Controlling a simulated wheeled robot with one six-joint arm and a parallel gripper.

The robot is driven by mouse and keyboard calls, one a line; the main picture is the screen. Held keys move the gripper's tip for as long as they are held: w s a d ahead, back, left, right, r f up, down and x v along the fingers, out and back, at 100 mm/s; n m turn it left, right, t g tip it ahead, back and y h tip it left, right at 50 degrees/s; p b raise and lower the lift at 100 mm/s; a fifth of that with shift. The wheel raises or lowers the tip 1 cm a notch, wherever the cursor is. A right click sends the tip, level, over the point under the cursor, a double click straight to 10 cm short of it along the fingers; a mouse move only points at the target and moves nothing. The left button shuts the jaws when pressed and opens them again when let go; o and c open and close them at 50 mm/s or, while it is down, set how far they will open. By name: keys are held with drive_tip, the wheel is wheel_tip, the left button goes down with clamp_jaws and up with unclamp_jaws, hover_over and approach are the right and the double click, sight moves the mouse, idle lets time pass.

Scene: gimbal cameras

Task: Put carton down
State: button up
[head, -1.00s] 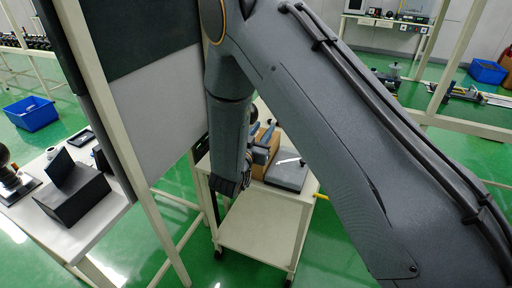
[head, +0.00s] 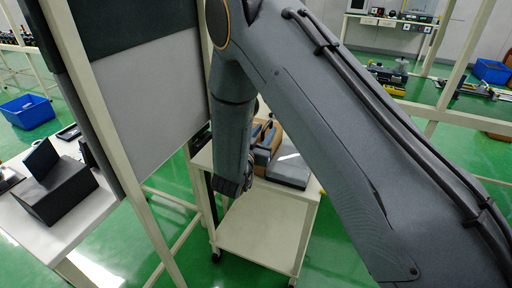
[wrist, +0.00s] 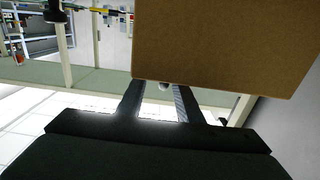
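The carton is a brown cardboard box (wrist: 225,45) that fills the upper right of the wrist view, right at my fingertips. Its lower edge crosses the ends of both fingers of my gripper (wrist: 157,92), so the tips are hidden. The fingers stand apart with a gap between them; I cannot tell whether they press on the carton. In the head view, the brown carton (head: 276,136) shows beside my gripper (head: 264,147), over the top of a white cart, partly hidden by my arm. I cannot tell whether it touches the cart top.
The white cart (head: 265,231) has a lower shelf and carries a grey flat-topped object (head: 289,171) right of the carton. A pale frame post and a panel (head: 160,105) stand close on the left. A white table (head: 70,222) with a black box (head: 57,188) is at far left.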

sight(270, 121)
drive_tip(key=shift+a+p+x, duration=0.15)
drive_tip(key=shift+p+x, duration=0.6)
drive_tip(key=shift+x, duration=1.05)
drive_tip(key=shift+a+p+x, duration=0.1)
drive_tip(key=shift+p+x, duration=0.6)
drive_tip(key=shift+x, duration=1.05)
clamp_jaws()
drive_tip(key=shift+w+r, duration=0.1)
